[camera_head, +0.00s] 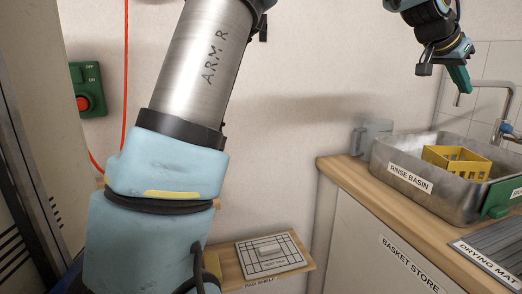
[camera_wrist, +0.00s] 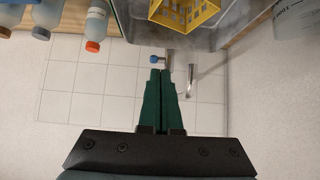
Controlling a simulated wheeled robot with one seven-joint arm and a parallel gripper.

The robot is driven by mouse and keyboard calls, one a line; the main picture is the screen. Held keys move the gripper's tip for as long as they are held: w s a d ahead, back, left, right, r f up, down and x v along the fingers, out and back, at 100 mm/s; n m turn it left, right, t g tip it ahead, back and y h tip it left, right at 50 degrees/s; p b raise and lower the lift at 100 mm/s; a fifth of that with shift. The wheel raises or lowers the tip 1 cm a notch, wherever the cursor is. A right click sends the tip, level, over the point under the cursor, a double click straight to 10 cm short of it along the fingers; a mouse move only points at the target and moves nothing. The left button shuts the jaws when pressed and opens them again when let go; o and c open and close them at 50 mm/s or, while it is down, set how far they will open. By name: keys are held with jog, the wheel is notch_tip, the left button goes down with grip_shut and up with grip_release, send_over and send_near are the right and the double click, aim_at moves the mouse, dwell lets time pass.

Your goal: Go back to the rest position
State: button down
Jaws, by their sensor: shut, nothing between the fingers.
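My gripper (camera_head: 459,78) hangs in the air at the upper right of the head view, above and behind the rinse basin. Its green fingers point down. In the wrist view my gripper (camera_wrist: 161,72) shows its two green fingers together, with nothing between them. My arm, marked ARM R, fills the left and middle of the head view.
The steel rinse basin (camera_head: 394,170) holds a yellow basket (camera_head: 430,153) and stands on a wooden counter (camera_head: 345,171). A drying mat (camera_head: 490,254) lies at the right. A tap (camera_head: 504,130) rises behind the basin. A pad shelf (camera_head: 222,270) is low in the middle. Bottles (camera_wrist: 96,25) show in the wrist view.

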jog(key=w+a+f+n+y+p, duration=0.1)
jog(key=w+a+f+n+y, duration=0.15)
jog(key=a+f, duration=0.45)
jog(key=w+a+f+n+t+y+p, duration=0.1)
jog(key=w+a+f+n, duration=0.15)
jog(key=a, duration=0.85)
jog(key=w+a+f+n+y+p, duration=0.1)
jog(key=w+a+f+y, duration=0.15)
jog(key=a+f, duration=0.45)
jog(key=s+a+f+n+y, duration=0.1)
jog(key=s+a, duration=0.3)
jog(key=a, duration=0.6)
jog(key=s+a+f+n+g+y+p, duration=0.1)
jog(key=s+a+f+n, duration=0.3)
jog(key=a, duration=0.6)
jog(key=s+a+f+n+g+y, duration=0.1)
jog(key=s+a, duration=0.4)
jog(key=a, duration=0.5)
jog(key=shift+s+a+f+n+p, duration=0.2)
jog(key=shift+s+f+n+p, duration=0.15)
jog(key=shift+f+n, duration=0.45)
jog(key=c, duration=1.6)
grip_release()
jog(key=shift+w, duration=0.1)
